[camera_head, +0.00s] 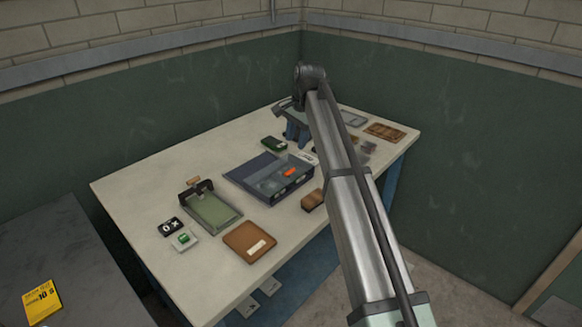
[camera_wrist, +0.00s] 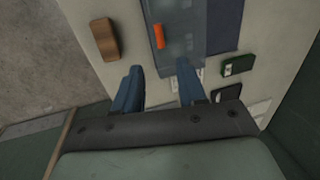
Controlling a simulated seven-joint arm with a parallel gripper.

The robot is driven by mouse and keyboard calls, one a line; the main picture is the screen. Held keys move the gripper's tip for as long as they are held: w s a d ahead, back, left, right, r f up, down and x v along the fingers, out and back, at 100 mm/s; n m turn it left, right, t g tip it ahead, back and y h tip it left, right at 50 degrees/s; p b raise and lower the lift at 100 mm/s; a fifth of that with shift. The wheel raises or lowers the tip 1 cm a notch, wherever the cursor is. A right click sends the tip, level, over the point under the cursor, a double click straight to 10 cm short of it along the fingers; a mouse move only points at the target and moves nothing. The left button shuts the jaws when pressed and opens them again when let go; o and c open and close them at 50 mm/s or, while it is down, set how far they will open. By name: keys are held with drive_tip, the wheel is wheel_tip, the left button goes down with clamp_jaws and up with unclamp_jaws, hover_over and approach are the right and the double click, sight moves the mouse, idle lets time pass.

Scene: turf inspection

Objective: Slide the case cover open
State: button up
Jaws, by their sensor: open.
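The case (camera_head: 236,184) is a flat grey-blue box in the middle of the table. Its see-through cover (camera_head: 268,186) lies over the right part, with faint shapes beneath; a dark blue panel (camera_head: 252,167) lies beside it. An orange handle (camera_head: 289,171) stands on the cover, and the handle also shows in the wrist view (camera_wrist: 158,36). My gripper (camera_head: 297,131) is open and empty, with blue fingers, behind the case in the head view. In the wrist view my gripper (camera_wrist: 158,68) has its fingers spread below the handle, apart from it.
A brown block (camera_head: 313,200) stands close to the case's right side. A dark green box (camera_head: 274,143) lies behind it. A green-topped tray (camera_head: 212,210) and a brown folder (camera_head: 249,241) lie towards the front. Walls stand behind the table.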

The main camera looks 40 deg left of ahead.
sight(290, 171)
drive_tip(key=f, duration=0.4)
drive_tip(key=a+f, duration=0.1)
drive_tip(key=f, duration=0.3)
drive_tip(key=a+f, duration=0.1)
drive_tip(key=f, duration=0.3)
drive_tip(key=shift+a, duration=0.2)
drive_tip(key=shift+c, duration=0.5)
clamp_jaws()
